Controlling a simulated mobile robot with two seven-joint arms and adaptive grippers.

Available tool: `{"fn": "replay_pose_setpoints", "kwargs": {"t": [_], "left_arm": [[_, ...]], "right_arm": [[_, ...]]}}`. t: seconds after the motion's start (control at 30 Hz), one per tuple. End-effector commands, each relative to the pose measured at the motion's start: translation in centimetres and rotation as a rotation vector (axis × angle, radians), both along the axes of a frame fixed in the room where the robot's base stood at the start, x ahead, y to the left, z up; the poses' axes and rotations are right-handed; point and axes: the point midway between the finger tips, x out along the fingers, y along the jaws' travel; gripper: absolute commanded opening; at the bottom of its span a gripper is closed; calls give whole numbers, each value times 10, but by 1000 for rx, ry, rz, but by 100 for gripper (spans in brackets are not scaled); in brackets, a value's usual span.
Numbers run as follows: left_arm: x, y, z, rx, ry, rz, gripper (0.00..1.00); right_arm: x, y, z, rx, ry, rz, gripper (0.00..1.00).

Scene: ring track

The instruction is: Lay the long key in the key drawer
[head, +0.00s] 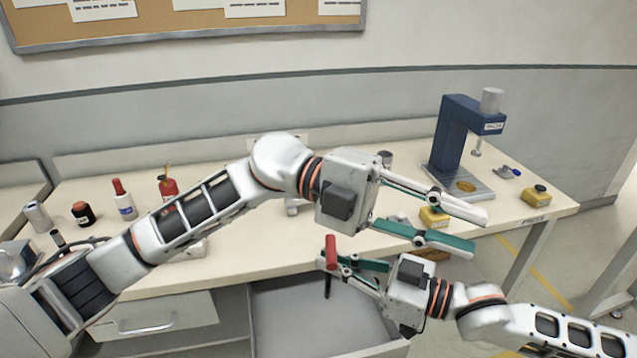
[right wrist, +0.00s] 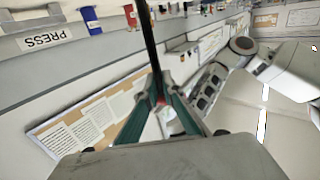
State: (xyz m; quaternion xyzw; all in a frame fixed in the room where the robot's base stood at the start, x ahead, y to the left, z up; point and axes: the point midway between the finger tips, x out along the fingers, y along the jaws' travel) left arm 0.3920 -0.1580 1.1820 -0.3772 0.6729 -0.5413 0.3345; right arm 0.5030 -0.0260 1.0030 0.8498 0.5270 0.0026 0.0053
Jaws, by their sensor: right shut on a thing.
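The long key (head: 331,251) has a red handle and a thin black shaft. My right gripper (head: 333,268) is shut on its red handle, with the shaft hanging down over the open drawer. In the right wrist view the key's black shaft (right wrist: 150,40) runs away from the green fingers (right wrist: 158,100). The open drawer (head: 290,305) is grey, under the table's front edge, and its visible floor looks bare; my right arm hides its right part. My left gripper (head: 481,230) is open and empty above the table's right half, its fingers spread.
A blue press (head: 458,135) stands at the back right. Yellow-based boxes (head: 536,194) sit near it.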

Motion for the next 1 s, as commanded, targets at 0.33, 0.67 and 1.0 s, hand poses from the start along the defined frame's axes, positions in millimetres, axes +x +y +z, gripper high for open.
{"fn": "replay_pose_setpoints", "kwargs": {"t": [0.33, 0.67, 1.0], "left_arm": [[12, 30, -43, 510, -275, -66, 22], [72, 102, -44, 1005, -452, 89, 22], [110, 155, -17, 1268, -504, 272, 22]], "right_arm": [[0, 0, 0, 1, 0, 0, 0], [0, 0, 0, 1, 0, 0, 0], [0, 0, 0, 1, 0, 0, 0]]}}
